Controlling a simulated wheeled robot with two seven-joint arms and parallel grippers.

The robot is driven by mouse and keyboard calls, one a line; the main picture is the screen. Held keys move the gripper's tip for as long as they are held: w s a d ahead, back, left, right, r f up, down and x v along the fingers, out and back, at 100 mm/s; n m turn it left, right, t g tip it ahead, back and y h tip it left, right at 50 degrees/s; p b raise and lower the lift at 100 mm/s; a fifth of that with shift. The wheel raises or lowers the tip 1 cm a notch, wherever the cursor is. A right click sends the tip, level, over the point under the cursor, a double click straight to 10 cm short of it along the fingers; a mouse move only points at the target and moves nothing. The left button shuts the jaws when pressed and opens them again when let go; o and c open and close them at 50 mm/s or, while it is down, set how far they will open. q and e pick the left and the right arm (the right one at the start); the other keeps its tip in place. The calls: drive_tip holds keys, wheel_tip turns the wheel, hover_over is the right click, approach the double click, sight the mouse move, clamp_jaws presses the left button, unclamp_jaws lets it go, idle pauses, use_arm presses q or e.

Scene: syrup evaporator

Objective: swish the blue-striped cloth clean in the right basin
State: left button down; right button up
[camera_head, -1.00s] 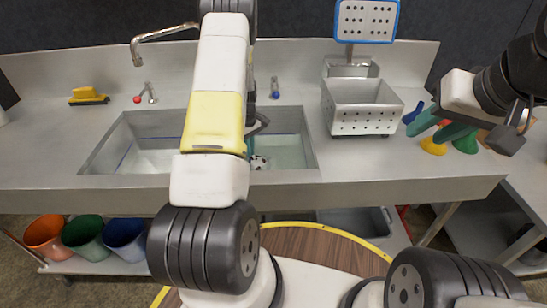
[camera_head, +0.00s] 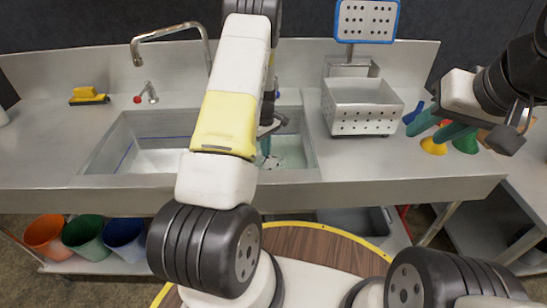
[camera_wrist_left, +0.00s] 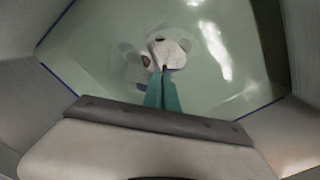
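The right basin (camera_head: 311,155) holds clear, greenish water; my left arm covers its left part. My left gripper (camera_wrist_left: 162,92) reaches down into this basin. Its teal fingers are together on a pale cloth (camera_wrist_left: 172,52) in the water, with a few dark patches; stripes are not clear. In the head view a small bit of cloth (camera_head: 274,162) shows by the fingertips. My right gripper (camera_head: 432,127) is above the counter at the right, its two teal fingers apart and empty.
The left basin (camera_head: 152,160) lies left of my arm. A perforated metal bin (camera_head: 362,121) stands right of the basins. Coloured cones, including a yellow one (camera_head: 432,146), stand near my right gripper. A yellow brush (camera_head: 89,96) and a curved faucet (camera_head: 165,33) are at the back left.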

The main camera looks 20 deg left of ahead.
use_arm(q)
drive_tip(key=s+a, duration=0.3)
drive_tip(key=a, duration=0.5)
drive_tip(key=w+d, duration=0.2)
drive_tip(key=d, duration=0.4)
drive_tip(key=w+d, duration=0.2)
drive_tip(key=d, duration=0.5)
drive_tip(key=shift+w, duration=0.3)
idle(2.6)
drive_tip(key=s+a+r, duration=0.1)
drive_tip(key=a+r, duration=0.2)
drive_tip(key=r, duration=1.4)
drive_tip(key=s+a+r, duration=0.1)
drive_tip(key=a+r, duration=0.2)
drive_tip(key=r, duration=1.5)
drive_tip(key=shift+a, duration=0.3)
drive_tip(key=shift+s, duration=0.1)
